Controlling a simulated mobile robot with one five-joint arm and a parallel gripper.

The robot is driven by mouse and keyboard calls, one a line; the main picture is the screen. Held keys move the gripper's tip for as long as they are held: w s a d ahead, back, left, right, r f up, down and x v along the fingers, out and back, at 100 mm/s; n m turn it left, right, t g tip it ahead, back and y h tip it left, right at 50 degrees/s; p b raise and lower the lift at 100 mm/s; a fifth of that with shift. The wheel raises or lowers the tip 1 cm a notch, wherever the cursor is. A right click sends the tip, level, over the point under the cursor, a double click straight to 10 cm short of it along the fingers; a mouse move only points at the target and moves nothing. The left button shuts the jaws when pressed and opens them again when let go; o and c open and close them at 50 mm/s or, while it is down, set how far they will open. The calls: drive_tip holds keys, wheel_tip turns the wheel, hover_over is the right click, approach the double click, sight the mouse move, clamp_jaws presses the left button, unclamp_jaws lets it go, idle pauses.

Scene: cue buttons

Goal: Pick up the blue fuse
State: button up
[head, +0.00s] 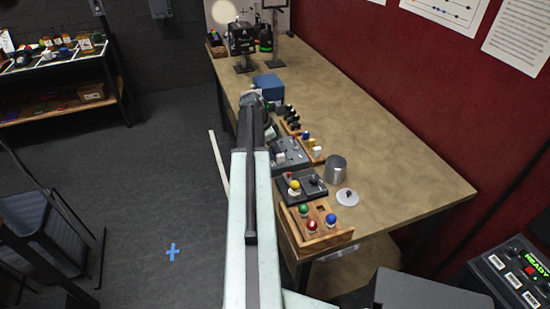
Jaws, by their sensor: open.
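A small blue piece (306,135), which may be the blue fuse, stands in a wooden rack (318,158) on the table, among yellow, white and red pieces. It is too small to make out its shape. My arm reaches from the bottom of the head view over the table's left edge. My gripper (258,97) is at its far end, beyond and left of the blue piece and apart from it. It is open, though its fingers are small and partly hidden by my arm. Nothing can be seen held in it.
A blue box (268,86) sits beyond my gripper. Several black knobs (291,117), a grey control box (290,153), a panel with a yellow knob (296,186) and a wooden button box (317,228) line the left edge. A metal can (335,169) stands nearby. The table's right side (400,160) is clear.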

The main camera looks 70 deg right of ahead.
clamp_jaws()
drive_tip(key=shift+r+p, duration=0.6)
drive_tip(key=r+p, duration=0.3)
drive_tip(key=shift+a+r, duration=0.1)
drive_tip(key=shift+a, duration=0.1)
drive_tip(key=w+a, duration=0.1)
drive_tip(key=a, duration=1.4)
drive_tip(key=shift+w+a+r+p, duration=0.3)
drive_tip(key=shift+w+r+p, duration=0.05)
drive_tip(key=shift+p, duration=0.1)
drive_tip(key=shift+r+p, duration=0.8)
